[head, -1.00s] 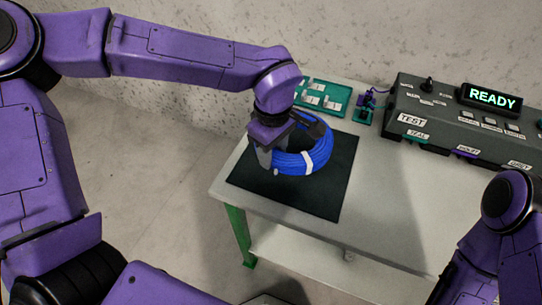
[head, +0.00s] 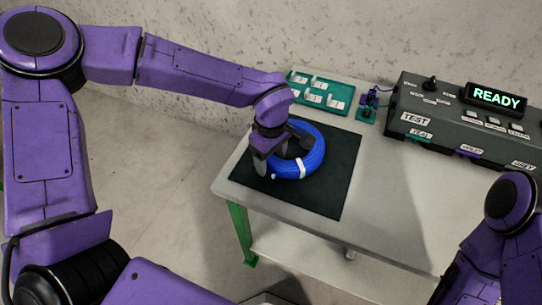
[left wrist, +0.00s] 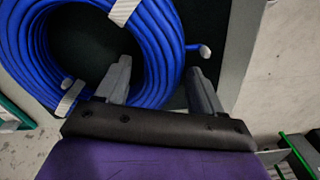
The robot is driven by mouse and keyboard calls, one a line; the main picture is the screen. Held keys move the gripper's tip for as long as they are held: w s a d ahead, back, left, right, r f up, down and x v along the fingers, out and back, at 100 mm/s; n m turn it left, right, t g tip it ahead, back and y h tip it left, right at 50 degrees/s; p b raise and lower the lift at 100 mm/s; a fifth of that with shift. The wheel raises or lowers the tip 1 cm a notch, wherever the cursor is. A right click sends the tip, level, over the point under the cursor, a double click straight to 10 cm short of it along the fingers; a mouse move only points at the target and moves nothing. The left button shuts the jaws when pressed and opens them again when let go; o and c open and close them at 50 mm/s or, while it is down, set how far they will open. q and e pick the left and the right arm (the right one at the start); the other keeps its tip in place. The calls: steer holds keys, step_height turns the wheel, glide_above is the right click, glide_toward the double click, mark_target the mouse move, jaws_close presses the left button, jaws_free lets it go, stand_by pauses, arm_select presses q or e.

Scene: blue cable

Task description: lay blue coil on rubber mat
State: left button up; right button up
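The blue coil (head: 308,161), bound with white ties, lies flat on the black rubber mat (head: 325,200) near its back-left part. My left gripper (head: 275,168) is low over the coil's left side. In the left wrist view one finger of the gripper (left wrist: 160,78) is inside the coil's ring and the other is outside it. The bundle of the coil (left wrist: 158,45) passes between the fingers, with a narrow gap showing beside the outer finger, so the gripper looks open. The mat also shows inside the ring (left wrist: 80,40). My right gripper is out of view.
A green tray with white parts (head: 322,93) stands behind the mat. A small purple and green fixture (head: 368,105) is beside it. A grey test box (head: 450,115) with a READY display (head: 496,97) fills the back right. The table (head: 400,210) is bare right of the mat.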

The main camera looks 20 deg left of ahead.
arm_select(q)
step_height(320, 180, up, 12)
steer(key=p, duration=0.1)
stand_by(0.4)
stand_by(1.2)
